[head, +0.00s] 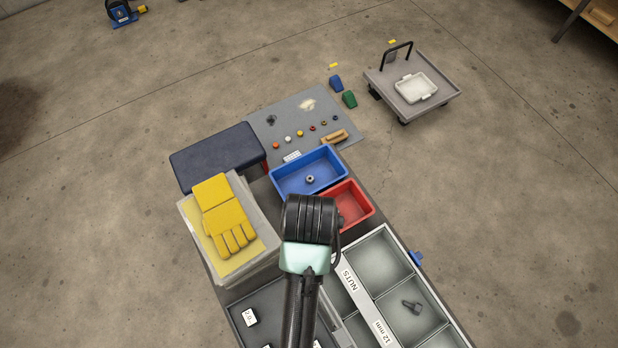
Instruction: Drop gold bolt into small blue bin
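A blue bin (285,188) stands beyond my arm, near the picture's middle. A small greyish nut-like piece (310,179) lies in it. I cannot make out a gold bolt. A dark bolt (411,307) lies in a grey compartment at lower right. My gripper (310,220) end shows as a black ribbed part in front of the blue bin, beside the red bin. Its fingers are hidden, so whether it is open or holds anything cannot be seen.
A red bin (361,198) adjoins the blue bin; a dark piece in it is partly hidden by my arm. Yellow gloves (225,215) lie on a stack at left. A grey mat (268,128) holds several small coloured pieces. A grey cart (440,80) stands beyond.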

